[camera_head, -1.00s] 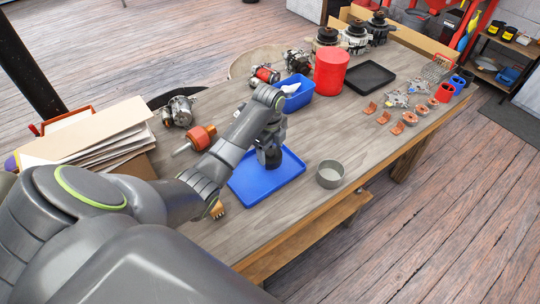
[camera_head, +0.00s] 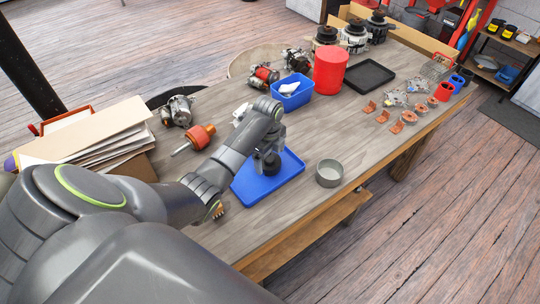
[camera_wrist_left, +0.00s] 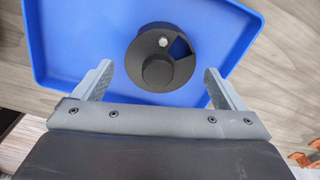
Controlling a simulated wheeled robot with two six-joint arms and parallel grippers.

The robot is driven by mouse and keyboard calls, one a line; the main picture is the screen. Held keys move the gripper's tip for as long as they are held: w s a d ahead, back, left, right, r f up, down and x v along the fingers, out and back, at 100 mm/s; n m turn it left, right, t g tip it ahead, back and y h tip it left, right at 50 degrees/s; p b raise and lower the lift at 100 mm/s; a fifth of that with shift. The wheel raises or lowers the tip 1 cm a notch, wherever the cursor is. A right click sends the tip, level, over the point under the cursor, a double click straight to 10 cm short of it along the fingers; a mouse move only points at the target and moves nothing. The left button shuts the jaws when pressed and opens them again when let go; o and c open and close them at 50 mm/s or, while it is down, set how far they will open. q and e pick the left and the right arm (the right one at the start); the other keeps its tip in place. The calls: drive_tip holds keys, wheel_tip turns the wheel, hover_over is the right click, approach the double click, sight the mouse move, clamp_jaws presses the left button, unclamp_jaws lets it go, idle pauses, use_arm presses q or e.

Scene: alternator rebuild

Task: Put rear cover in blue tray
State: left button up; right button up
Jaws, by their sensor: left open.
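The rear cover looks to be the black, round, cup-like part in the left wrist view (camera_wrist_left: 157,72), with a bolt head and a wedge-shaped opening on its face. It appears to lie on the blue tray (camera_wrist_left: 60,45), near the tray's edge. In the head view, the blue tray (camera_head: 262,187) is on the workbench, with the dark cover (camera_head: 271,167) partly hidden by my arm. My left gripper (camera_head: 270,152) is above the cover. Its fingers (camera_wrist_left: 159,78) are open, one either side of the cover, with visible gaps.
A grey ring (camera_head: 329,173) stands just right of the tray. A blue bin (camera_head: 292,98) with a white item and a red cylinder (camera_head: 331,71) stand behind. An orange rotor (camera_head: 197,138) lies to the left. Copper-coloured parts line the bench's right side.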

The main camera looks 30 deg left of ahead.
sight(269, 158)
use_arm(q)
wheel_tip(269, 158, up, 12)
drive_tip(key=p, duration=0.1)
drive_tip(key=shift+s+p, duration=0.15)
drive_tip(key=shift+p, duration=0.15)
drive_tip(key=shift+a, duration=0.1)
idle(0.6)
